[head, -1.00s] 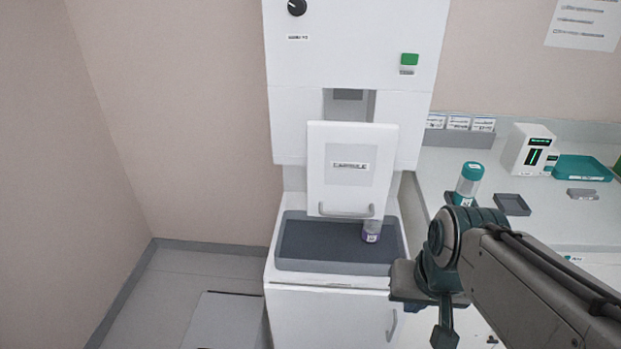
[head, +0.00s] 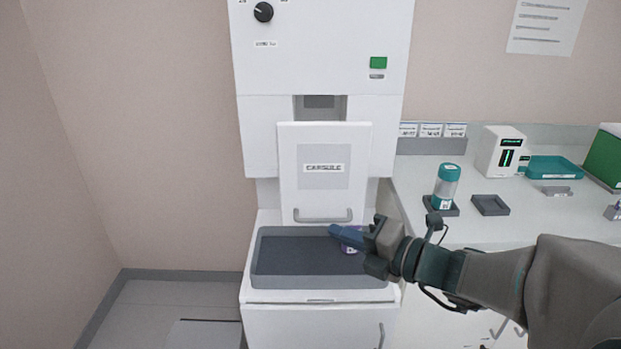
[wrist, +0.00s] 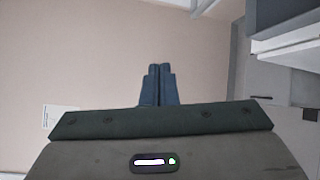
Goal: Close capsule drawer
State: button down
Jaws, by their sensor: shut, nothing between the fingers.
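The capsule drawer (head: 300,172) is a white front panel labelled "CAPSULE" with a grey bar handle (head: 323,217) along its bottom. It stands out in front of the white machine (head: 325,55), above a dark recessed tray (head: 262,262). My gripper (head: 334,231) is shut and empty, just below and right of the handle, in front of a purple-labelled capsule (head: 352,246) that it partly hides. I cannot tell whether they touch. In the wrist view my gripper (wrist: 157,68) points at a plain wall, its fingers together.
A counter at the right holds a teal-capped capsule (head: 446,185) on a dark holder, an empty dark holder (head: 490,205), a white device (head: 503,150) and a teal tray (head: 553,168). A lower cabinet handle (head: 381,336) shows below. The floor at left is mostly clear.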

jog(key=w+d+m+t, duration=0.2)
jog(key=m, duration=0.2)
jog(key=m+p, duration=0.1)
jog(key=p, duration=0.7)
send_near(304, 181)
jog(key=s+a, duration=0.2)
jog(key=a, duration=0.1)
jog(key=shift+t+h, duration=0.4)
jog(key=w, duration=0.1)
jog(key=w+a, duration=0.1)
jog(key=w, duration=0.2)
jog(key=shift+w+a+p, duration=0.25)
jog(key=shift+a+p, duration=0.05)
jog(key=shift+a, duration=0.1)
jog(key=shift+w, duration=0.7)
jog(key=shift+w+d, duration=0.1)
